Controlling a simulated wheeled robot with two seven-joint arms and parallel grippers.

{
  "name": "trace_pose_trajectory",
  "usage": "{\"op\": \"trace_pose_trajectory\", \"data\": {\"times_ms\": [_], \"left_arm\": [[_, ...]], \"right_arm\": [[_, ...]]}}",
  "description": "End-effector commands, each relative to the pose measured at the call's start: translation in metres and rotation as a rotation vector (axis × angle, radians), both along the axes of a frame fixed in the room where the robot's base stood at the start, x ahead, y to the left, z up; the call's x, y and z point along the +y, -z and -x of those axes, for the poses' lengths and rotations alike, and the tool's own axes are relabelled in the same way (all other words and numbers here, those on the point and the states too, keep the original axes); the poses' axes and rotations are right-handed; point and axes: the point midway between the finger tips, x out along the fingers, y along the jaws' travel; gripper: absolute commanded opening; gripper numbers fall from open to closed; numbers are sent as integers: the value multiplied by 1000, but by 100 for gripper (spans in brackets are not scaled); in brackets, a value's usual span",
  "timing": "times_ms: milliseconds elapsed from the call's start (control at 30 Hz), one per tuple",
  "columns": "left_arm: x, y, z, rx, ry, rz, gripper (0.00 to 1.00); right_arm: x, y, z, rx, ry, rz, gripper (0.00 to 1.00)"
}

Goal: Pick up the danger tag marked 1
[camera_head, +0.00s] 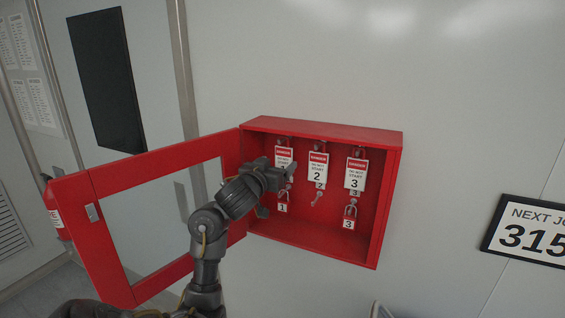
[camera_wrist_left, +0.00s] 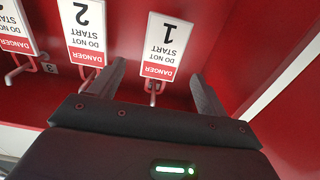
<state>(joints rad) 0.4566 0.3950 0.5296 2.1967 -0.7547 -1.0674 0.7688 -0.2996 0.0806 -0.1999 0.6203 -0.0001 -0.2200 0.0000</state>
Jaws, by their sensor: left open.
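The danger tag marked 1 (camera_head: 284,155) is white with a red header. It hangs on a hook at the left inside the red cabinet, partly hidden by my gripper in the head view. In the wrist view the tag marked 1 (camera_wrist_left: 167,42) appears upside down and whole. My left gripper (camera_head: 281,173) is open in front of it. In the wrist view its two fingers (camera_wrist_left: 158,82) stand either side of the tag, with visible gaps; nothing is held. My right gripper is not seen.
The tag marked 2 (camera_head: 318,170) and the tag marked 3 (camera_head: 356,172) hang to the right. Padlocks marked 1 (camera_head: 282,207) and 3 (camera_head: 349,223) hang below. The cabinet door (camera_head: 113,278) stands open at the left, beside my arm.

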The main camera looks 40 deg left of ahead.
Motion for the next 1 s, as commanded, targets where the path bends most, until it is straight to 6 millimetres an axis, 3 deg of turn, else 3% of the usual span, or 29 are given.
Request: {"op": "trace_pose_trajectory", "data": {"times_ms": [233,567,900,1000], "left_arm": [[13,3,-33,0,2,4,76],[16,2,-39,0,-1,0,76],[16,3,-39,1,-1,0,32],[16,3,-39,0,-1,0,28]], "right_arm": [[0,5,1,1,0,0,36],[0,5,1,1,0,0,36],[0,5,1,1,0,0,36],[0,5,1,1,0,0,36]]}}
